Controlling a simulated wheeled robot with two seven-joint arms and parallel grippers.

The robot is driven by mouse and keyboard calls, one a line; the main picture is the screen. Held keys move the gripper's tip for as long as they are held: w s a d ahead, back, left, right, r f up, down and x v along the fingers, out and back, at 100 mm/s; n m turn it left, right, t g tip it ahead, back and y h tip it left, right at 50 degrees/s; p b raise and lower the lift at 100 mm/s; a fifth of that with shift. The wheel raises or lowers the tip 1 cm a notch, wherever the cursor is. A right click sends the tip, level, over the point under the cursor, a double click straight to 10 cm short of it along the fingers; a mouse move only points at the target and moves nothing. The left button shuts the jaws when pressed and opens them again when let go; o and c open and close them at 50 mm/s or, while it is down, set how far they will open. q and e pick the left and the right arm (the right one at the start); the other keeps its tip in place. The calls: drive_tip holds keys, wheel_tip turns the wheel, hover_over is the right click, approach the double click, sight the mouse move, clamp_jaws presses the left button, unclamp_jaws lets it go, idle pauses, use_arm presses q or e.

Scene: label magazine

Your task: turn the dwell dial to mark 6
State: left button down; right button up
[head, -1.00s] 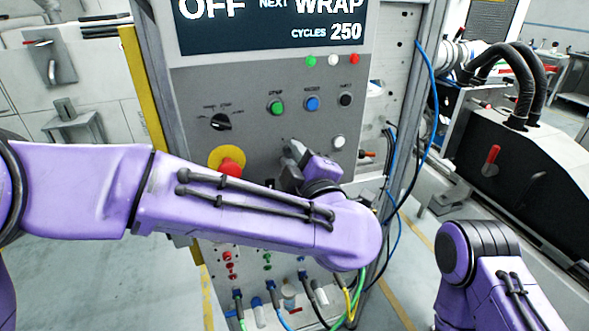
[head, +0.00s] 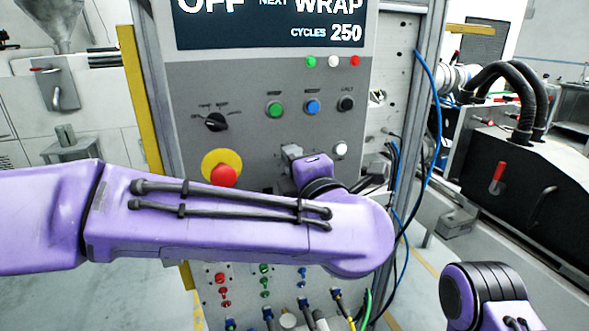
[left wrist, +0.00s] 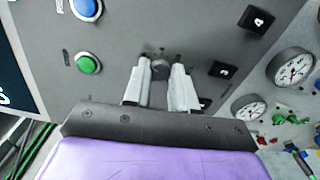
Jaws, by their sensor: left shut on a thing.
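The dwell dial, seen as a small dark round knob (left wrist: 160,68) with small marks around it, is on the grey panel in the left wrist view. My left gripper (left wrist: 161,76) is shut on the knob, with one pale finger on each side. The number the knob points to is too small to read. In the head view my left gripper (head: 291,153) is against the panel right of the red button, and the dial is hidden behind the gripper and wrist. My right arm shows at the lower right of the head view; its gripper is out of view.
A red emergency button (head: 223,174) on a yellow ring and a black selector (head: 216,121) sit left of my left gripper. Green (head: 274,110) and blue (head: 312,107) buttons are above it. Cables hang right and below. In the wrist view, gauges (left wrist: 290,67) are at the right.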

idle(0.4)
use_arm(q)
drive_tip(key=c, duration=0.9)
unclamp_jaws()
drive_tip(key=b+v, duration=0.2)
drive_tip(key=v, duration=0.8)
drive_tip(key=shift+s, duration=0.3)
